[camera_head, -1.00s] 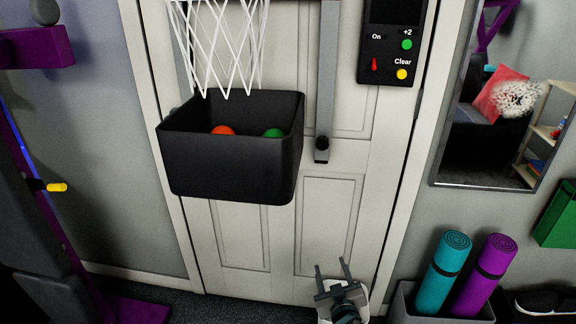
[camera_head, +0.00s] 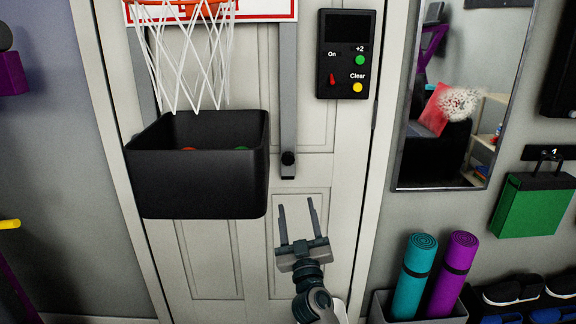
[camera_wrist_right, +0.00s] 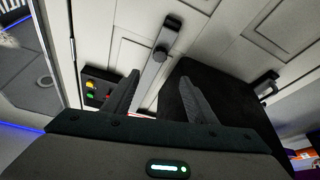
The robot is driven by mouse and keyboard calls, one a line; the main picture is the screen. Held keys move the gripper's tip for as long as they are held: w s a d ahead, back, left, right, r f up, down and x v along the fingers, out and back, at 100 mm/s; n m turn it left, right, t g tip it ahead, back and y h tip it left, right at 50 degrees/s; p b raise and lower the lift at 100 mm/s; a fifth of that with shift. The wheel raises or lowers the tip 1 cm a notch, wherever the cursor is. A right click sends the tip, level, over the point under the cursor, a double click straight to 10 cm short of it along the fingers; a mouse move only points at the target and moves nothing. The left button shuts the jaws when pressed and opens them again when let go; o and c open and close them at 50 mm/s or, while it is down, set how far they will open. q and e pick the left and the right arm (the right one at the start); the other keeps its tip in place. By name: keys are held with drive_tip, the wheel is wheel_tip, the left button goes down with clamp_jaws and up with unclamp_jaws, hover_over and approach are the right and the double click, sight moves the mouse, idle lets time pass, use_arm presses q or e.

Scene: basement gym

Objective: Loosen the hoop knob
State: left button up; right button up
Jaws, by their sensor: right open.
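The hoop knob (camera_head: 288,158) is a small dark round knob at the lower end of a grey vertical bar (camera_head: 289,100) on the white door. In the right wrist view the knob (camera_wrist_right: 160,54) shows on the grey bar, beyond and between my fingers. My right gripper (camera_head: 297,207) is open and empty, below the knob and apart from it, fingers pointing up. The basketball hoop (camera_head: 190,8) with its white net hangs at the upper left. My left gripper is not in view.
A black bin (camera_head: 197,185) holding an orange and a green ball sits left of the knob. A scoreboard box (camera_head: 346,53) is on the door at upper right. Rolled mats, teal (camera_head: 413,276) and purple (camera_head: 452,274), stand at lower right.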

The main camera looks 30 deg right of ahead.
sight(288, 160)
drive_tip(key=p+x, duration=0.2)
drive_tip(key=x, duration=1.3)
drive_tip(key=shift+w+d, duration=0.15)
drive_tip(key=shift+d, duration=0.05)
drive_tip(key=shift+p+x, duration=0.3)
drive_tip(key=shift+x, duration=0.45)
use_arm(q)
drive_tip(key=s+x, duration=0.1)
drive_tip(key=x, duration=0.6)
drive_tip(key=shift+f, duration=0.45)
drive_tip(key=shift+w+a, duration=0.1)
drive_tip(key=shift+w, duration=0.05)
use_arm(e)
drive_tip(key=c, duration=1.1)
